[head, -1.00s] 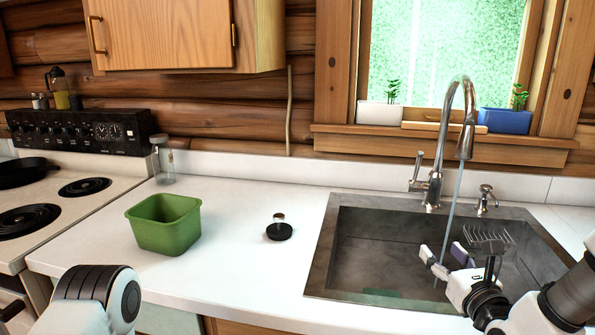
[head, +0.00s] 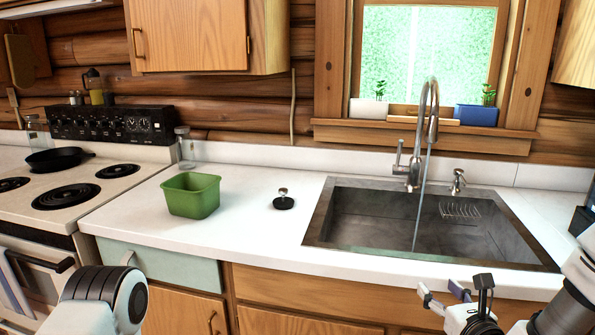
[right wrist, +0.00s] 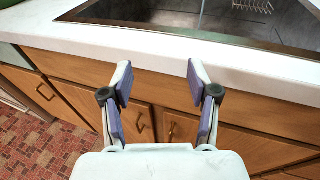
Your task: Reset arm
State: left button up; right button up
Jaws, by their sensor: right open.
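My right gripper (head: 443,294) is open and empty at the lower right of the head view, in front of the counter's front edge. In the right wrist view its two fingers (right wrist: 157,82) stand apart with nothing between them, with cabinet doors and the sink edge beyond. My left arm shows only as a rounded white and black link at the lower left of the head view. The left gripper itself is out of view.
A sink (head: 350,225) with a running faucet (head: 415,175) is set in the white counter (head: 250,220). A green container (head: 190,196) and a black sink stopper (head: 284,201) stand left of it. A stove (head: 60,205) with a black pan (head: 55,158) is at the left.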

jog(key=s+a+f+n+g+p, duration=0.2)
jog(key=s+f+n+g, duration=0.3)
jog(key=s+f, duration=0.6)
jog(key=s+a+f+n+g+p, duration=0.2)
jog(key=s+f+n+g, duration=0.5)
jog(key=f, duration=0.7)
jog(key=s+f+n+g, duration=0.2)
jog(key=s+n, duration=0.6)
jog(key=n, duration=0.3)
jog(key=s+f+n+g+h, duration=0.1)
jog(key=s+n+g, duration=0.1)
jog(key=s+n, duration=0.5)
jog(key=shift+s+d+f+n, duration=0.25)
jog(key=shift+s+f+n, duration=0.15)
jog(key=shift+n, duration=1.8)
